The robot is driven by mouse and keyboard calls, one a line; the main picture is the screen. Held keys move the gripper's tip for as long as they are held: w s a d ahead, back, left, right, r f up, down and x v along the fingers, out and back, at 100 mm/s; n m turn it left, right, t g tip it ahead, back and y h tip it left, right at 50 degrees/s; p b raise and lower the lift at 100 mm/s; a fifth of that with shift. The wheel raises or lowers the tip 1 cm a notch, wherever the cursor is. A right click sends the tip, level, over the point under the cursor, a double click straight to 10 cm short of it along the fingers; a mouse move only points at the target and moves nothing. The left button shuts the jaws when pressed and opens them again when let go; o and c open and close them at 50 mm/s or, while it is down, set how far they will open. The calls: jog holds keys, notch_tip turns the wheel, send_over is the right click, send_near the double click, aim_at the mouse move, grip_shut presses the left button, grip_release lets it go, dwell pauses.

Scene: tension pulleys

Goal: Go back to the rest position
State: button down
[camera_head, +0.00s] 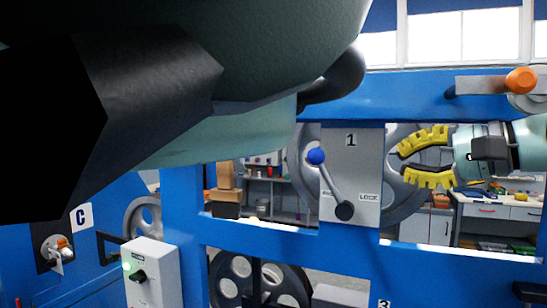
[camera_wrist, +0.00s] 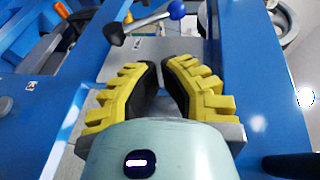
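My gripper (camera_head: 402,164) is at the right of the head view, with its yellow ridged fingers pointing left. A gap shows between the fingertips, and nothing is held in it. In the wrist view the black inner sides of my gripper (camera_wrist: 161,66) lean towards each other at the tips and stay apart. A grey plate marked 1 (camera_head: 351,172) carries a lever with a blue ball (camera_head: 316,156) and a LOCK label. The lever slants up to the left, beside the fingertips and apart from them. It also shows ahead of them in the wrist view (camera_wrist: 145,23).
A blue frame (camera_head: 270,235) surrounds the plate, with large grey pulley wheels (camera_head: 258,284) behind. An orange-ended handle (camera_head: 520,80) is at upper right. A grey switch box (camera_head: 153,275) and a panel marked C stand at lower left. My arm covers the upper left.

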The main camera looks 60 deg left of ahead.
jog(key=shift+w+d, duration=0.1)
jog(key=shift+d, duration=0.45)
